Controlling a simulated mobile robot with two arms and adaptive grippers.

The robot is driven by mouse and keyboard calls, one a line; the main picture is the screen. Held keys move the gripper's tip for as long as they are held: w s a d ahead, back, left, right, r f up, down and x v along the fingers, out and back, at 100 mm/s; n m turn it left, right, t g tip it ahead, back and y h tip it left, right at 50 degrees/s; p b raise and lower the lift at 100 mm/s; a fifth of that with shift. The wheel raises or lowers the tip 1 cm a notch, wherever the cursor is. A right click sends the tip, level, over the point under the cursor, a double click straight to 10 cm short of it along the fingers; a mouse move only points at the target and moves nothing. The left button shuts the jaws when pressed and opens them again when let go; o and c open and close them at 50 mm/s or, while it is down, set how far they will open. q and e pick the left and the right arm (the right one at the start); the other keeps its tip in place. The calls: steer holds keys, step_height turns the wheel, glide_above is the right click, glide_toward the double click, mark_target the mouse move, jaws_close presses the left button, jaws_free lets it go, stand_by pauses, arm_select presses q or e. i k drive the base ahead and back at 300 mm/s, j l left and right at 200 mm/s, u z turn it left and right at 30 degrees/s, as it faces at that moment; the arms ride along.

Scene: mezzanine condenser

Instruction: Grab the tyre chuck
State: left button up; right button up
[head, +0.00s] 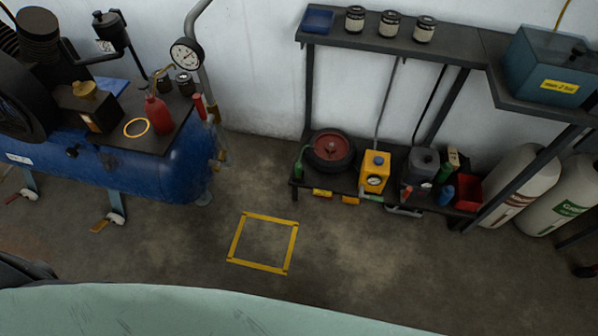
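I cannot pick out the tyre chuck with certainty in the head view; several small items on the shelf and the compressor are too small to tell. The lower shelf (305,184) carries a red-centred wheel (332,146), a yellow unit with a small gauge (375,172), a dark canister (421,167) and small green, blue and red items. A red bottle (159,115) with a brass-coloured top stands on the dark plate of the blue compressor (110,170). Neither of my grippers is in view.
A dial gauge (186,54) stands behind the compressor. The upper shelf (450,38) holds a blue tray (317,20), three jars and a teal box (550,68). White cylinders (560,195) stand at right. A yellow square (264,217) marks clear floor.

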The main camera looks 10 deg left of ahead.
mark_target(298, 167)
steer(key=i+l+u, duration=0.35)
steer(key=i, duration=0.35)
steer(key=i+l+u, duration=0.3)
steer(key=i+l, duration=0.3)
steer(key=l, duration=0.15)
